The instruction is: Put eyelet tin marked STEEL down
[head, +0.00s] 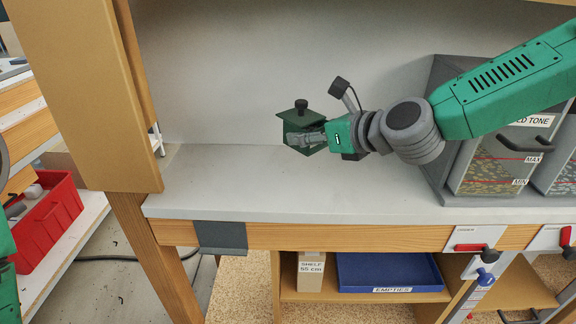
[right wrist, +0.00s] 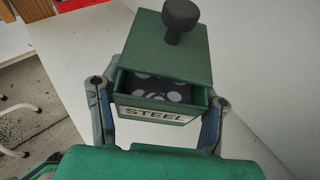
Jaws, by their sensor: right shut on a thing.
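The green eyelet tin marked STEEL (head: 296,118) has a black knob on its lid. My right gripper (head: 312,138) is shut on it near the back of the grey shelf top. In the right wrist view the tin (right wrist: 168,62) sits between the two fingers (right wrist: 158,110), with its white STEEL label facing the camera. Round grey shapes show in a dark opening above the label. The tin seems to be held above the shelf top; its underside is hidden. My left gripper is not in view.
The grey shelf top (head: 230,190) is clear on the left and in front. A grey bin unit (head: 438,165) with labelled windows stands at the right. A wooden post (head: 90,90) bounds the left. Below are a blue EMPTIES tray (head: 390,272) and, far left, a red crate (head: 48,225).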

